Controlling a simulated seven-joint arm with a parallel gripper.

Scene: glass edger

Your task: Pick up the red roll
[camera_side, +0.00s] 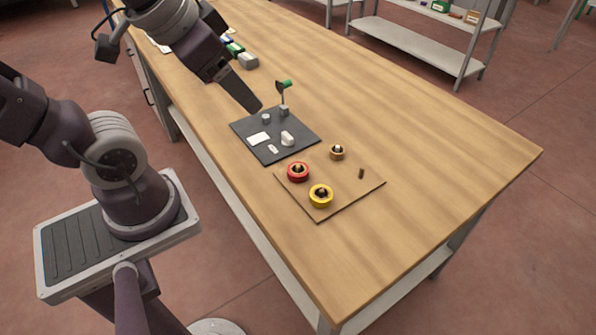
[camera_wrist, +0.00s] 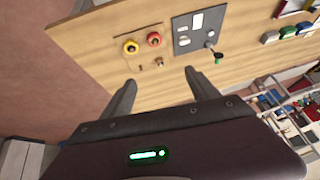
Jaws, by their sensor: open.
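The red roll (camera_side: 298,172) stands on a thin brown board on the wooden table, near the board's corner by the dark mat, with a dark centre. It also shows in the wrist view (camera_wrist: 154,39), beyond my fingertips and between them. A yellow roll (camera_side: 321,196) sits beside it on the same board, and it shows in the wrist view (camera_wrist: 131,47). My gripper (camera_wrist: 160,78) is open and empty, well apart from the rolls. In the side view my gripper (camera_side: 250,103) is above the table, up and left of the red roll, close over the dark mat in the picture.
The board (camera_side: 334,211) also carries a tan roll (camera_side: 337,152) and a small brown peg (camera_side: 361,173). The dark mat (camera_side: 271,154) holds pale blocks and a green-topped upright piece (camera_side: 285,86). Several boxes (camera_side: 249,61) lie farther back. The table's right side is clear.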

